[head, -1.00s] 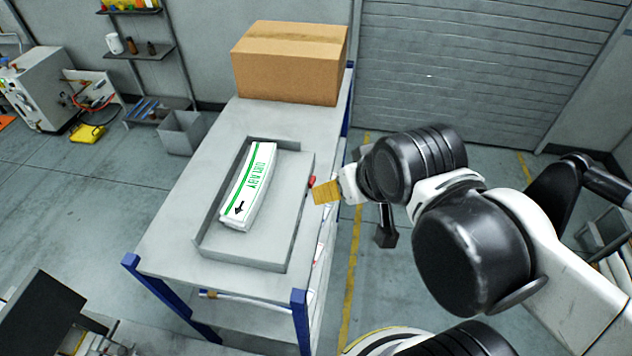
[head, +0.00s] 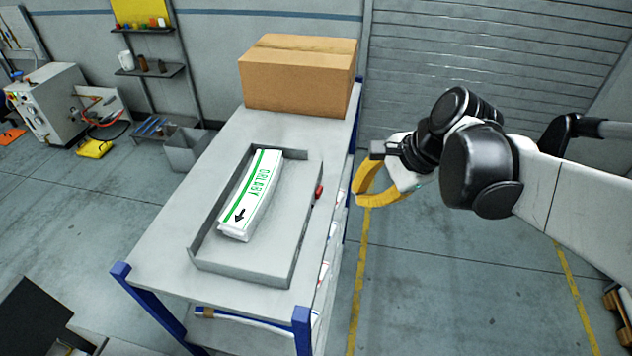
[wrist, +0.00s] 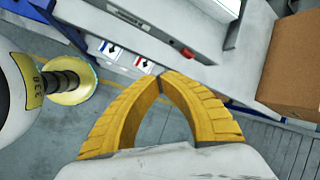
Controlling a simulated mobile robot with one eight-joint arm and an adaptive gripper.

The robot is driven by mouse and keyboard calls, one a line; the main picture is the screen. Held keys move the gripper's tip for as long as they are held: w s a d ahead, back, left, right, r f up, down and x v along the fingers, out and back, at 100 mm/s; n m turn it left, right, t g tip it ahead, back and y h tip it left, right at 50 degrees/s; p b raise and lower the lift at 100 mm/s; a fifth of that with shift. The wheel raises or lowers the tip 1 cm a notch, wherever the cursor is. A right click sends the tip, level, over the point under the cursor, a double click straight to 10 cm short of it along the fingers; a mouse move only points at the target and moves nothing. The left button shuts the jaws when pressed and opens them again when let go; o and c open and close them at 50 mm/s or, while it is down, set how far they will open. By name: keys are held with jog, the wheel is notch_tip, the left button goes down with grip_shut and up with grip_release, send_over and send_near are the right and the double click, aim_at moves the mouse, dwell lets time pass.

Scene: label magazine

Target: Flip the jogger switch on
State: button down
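The jogger is a grey open-sided tray (head: 300,225) on the bench. A stack of white labels with a green stripe (head: 252,190) lies in it. Its red switch (head: 319,191) is on the right outer side; it also shows in the wrist view (wrist: 187,52), beyond the fingertips. I cannot tell which way the switch is set. My gripper (head: 359,196) is to the right of the switch, apart from it, over the aisle. In the wrist view its yellow fingers (wrist: 161,77) meet at the tips with nothing visible between them.
A cardboard box (head: 297,75) stands at the back of the grey bench (head: 160,240). White label packs (wrist: 140,62) sit below the bench top. The floor (head: 430,290) to the right of the bench is open, with a yellow line.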

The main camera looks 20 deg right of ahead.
jog(key=w+d+f+m+t+y+b, duration=0.1)
jog(key=w+d+f+m+y+b, duration=0.2)
jog(key=d+m, duration=0.3)
jog(key=m, duration=0.3)
jog(key=shift+w+f, duration=0.15)
send_near(330, 202)
jog(key=x, duration=0.5)
jog(key=shift+s+d+f, duration=0.15)
jog(key=shift+s+f, duration=0.1)
jog(key=shift+f, duration=0.05)
jog(key=shift+w+a, duration=0.8)
jog(key=shift+a, duration=0.15)
jog(key=shift+w+a, duration=0.35)
jog(key=shift+a, duration=0.15)
jog(key=shift+w, duration=0.1)
